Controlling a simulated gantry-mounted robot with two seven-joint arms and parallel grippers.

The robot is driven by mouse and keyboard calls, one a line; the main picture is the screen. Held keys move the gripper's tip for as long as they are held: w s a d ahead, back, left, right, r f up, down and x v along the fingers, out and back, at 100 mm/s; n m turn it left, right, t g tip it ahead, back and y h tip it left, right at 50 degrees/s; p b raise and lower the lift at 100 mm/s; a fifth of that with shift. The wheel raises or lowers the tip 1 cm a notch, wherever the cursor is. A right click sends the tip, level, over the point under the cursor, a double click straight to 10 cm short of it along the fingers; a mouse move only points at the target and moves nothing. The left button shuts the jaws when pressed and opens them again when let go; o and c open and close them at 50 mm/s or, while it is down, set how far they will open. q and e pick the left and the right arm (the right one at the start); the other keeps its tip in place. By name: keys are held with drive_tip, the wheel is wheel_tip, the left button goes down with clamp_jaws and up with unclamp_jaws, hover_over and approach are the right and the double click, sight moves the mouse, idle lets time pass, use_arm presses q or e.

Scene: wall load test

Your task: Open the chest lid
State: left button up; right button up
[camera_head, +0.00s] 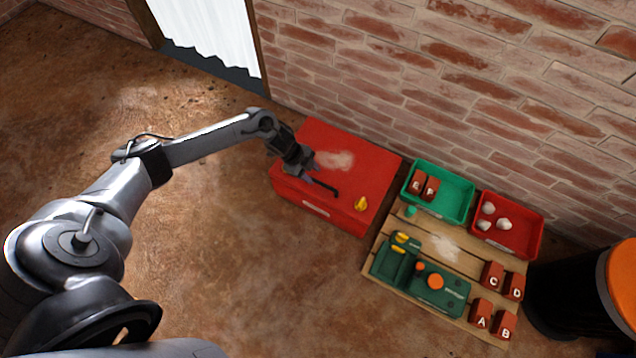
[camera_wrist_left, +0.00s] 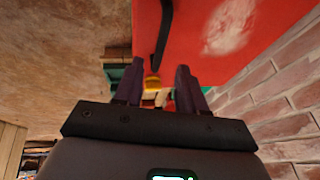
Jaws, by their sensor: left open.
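A red chest (camera_head: 365,163) stands on the floor against the brick wall, and its lid looks closed. A dark handle (camera_head: 323,187) lies along the front of the lid, and a yellow latch-like part (camera_head: 361,203) sits at the front right. My left gripper (camera_head: 306,175) is over the left part of the lid, close to the handle. In the left wrist view the fingers of my left gripper (camera_wrist_left: 158,85) are apart with nothing held between them. There the red lid (camera_wrist_left: 190,50) and the dark handle (camera_wrist_left: 162,40) show beyond the fingertips. Contact cannot be told. My right gripper is not in view.
Right of the chest, a wooden pallet (camera_head: 460,262) carries a green machine (camera_head: 435,290) and several lettered red blocks (camera_head: 492,275). A green bin (camera_head: 450,200) and a red bin (camera_head: 520,236) stand behind. The floor in front of the chest is clear.

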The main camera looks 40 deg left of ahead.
sight(321, 183)
use_arm(q)
drive_tip(key=b+x, duration=0.3)
drive_tip(key=x, duration=0.2)
drive_tip(key=shift+d+f, duration=0.15)
drive_tip(key=shift+f, duration=0.2)
clamp_jaws()
